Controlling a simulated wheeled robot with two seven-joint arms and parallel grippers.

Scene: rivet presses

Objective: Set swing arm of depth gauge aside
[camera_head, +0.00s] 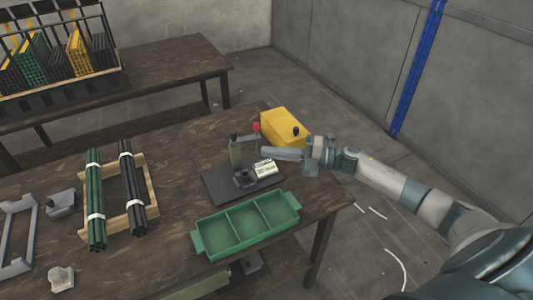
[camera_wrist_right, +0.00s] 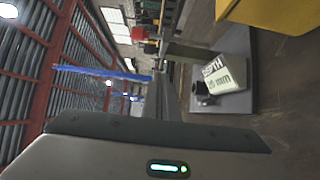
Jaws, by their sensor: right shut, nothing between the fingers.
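A small press (camera_head: 236,152) with a red knob (camera_head: 256,127) stands on a dark base plate (camera_head: 215,187) near the table's right end. A white block (camera_head: 265,168) sits on that plate; the right wrist view shows it with "DEPTH" and "mm" lettering (camera_wrist_right: 222,74). I take it as part of the depth gauge; I cannot clearly make out a separate swing arm. My right gripper (camera_head: 267,153) reaches in from the right, shut and empty, just behind the white block. I cannot tell if it touches anything. My left gripper is out of view.
A yellow box (camera_head: 284,126) stands close behind my right gripper. A green three-compartment tray (camera_head: 213,223) lies in front of the base plate. Bundles of green rods (camera_head: 95,200) and black rods (camera_head: 131,185) rest in a wooden rack on the left.

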